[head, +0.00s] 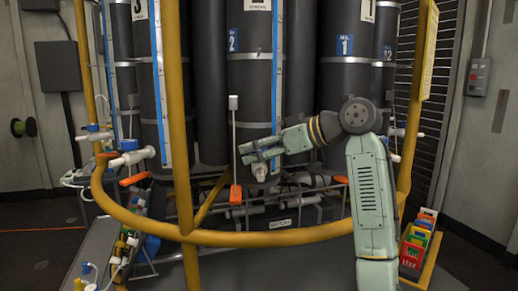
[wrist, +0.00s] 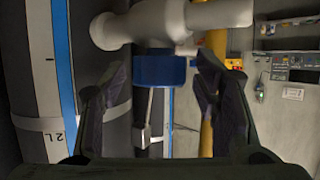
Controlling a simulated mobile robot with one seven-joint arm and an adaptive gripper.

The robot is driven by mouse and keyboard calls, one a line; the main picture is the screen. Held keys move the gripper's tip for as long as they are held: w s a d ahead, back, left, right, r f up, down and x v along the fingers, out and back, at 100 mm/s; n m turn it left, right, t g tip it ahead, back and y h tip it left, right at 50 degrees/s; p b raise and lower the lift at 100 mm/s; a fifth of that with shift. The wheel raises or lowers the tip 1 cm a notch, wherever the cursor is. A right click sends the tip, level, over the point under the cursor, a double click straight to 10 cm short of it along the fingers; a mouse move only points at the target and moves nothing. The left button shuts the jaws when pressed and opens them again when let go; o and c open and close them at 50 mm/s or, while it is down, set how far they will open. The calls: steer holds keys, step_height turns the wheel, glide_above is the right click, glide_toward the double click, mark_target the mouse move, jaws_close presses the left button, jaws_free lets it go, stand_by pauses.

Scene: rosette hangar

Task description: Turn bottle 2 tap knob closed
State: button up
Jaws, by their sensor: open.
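Bottle 2 (head: 249,95) is a tall dark grey cylinder with a blue "2" label and a blue strip, near the middle of the head view. My gripper (head: 243,153) is in front of its lower part, pointing left, fingers apart. A pale tap spout (head: 260,173) shows just below the gripper. In the wrist view a blue tap knob (wrist: 160,69) sits under a white tap body (wrist: 150,24). The knob is between my two open fingers, with a visible gap on each side. The knob is hidden by my gripper in the head view.
A yellow hoop rail (head: 240,239) curves around the bottles at the front. Bottle 1 (head: 345,90) stands to the right. An orange-tipped rod (head: 235,193) hangs close to my gripper.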

steer(key=shift+w+a, duration=0.1)
steer(key=shift+a, duration=0.05)
steer(key=c, duration=1.2)
